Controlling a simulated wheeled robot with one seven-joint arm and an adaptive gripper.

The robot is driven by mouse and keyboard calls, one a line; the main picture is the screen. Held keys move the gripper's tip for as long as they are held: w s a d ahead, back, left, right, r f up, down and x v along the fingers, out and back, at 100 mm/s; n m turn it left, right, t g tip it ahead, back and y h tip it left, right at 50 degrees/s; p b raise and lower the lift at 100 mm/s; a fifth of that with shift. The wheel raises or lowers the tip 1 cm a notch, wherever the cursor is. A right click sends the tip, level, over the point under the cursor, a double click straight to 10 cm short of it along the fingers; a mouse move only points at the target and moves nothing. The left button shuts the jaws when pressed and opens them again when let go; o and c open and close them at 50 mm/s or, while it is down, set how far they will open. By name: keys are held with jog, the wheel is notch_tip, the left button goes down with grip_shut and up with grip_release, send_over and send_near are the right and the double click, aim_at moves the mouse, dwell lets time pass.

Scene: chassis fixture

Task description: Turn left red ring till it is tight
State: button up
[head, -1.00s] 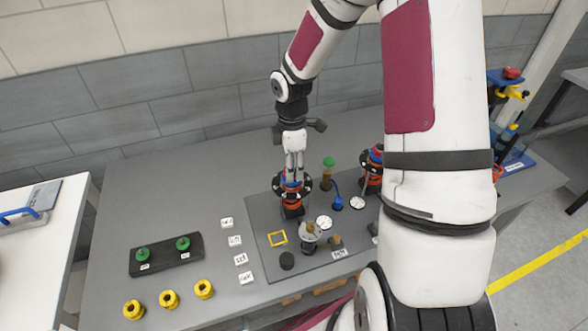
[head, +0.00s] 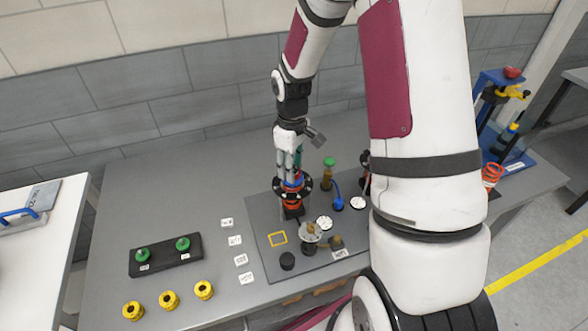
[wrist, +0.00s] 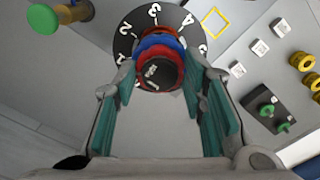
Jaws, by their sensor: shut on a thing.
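The left red ring (wrist: 165,52) has a black top with a small label in the wrist view. It sits above a blue ring (wrist: 160,41) and a black numbered dial (wrist: 125,45). My gripper (wrist: 160,72) points down over this stack, with a green-padded finger on each side. It is shut on the red ring at the fingertips. In the head view my gripper (head: 290,176) is at the top of the left stack, whose numbered dial (head: 304,186) shows below. The fingers hide much of the ring there.
A second stack on the right is mostly hidden behind my arm. A green-topped post (head: 329,163) and a blue part (head: 338,203) stand close to the right. Yellow knobs (head: 169,299) and a black block (head: 165,255) with green knobs lie front left. The table's back left is clear.

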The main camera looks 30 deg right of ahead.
jog(key=m, duration=0.7)
jog(key=shift+m, duration=0.4)
jog(key=o, duration=0.9)
jog(key=shift+o, duration=0.2)
jog(key=shift+r, duration=0.1)
jog(key=shift+r, duration=3.4)
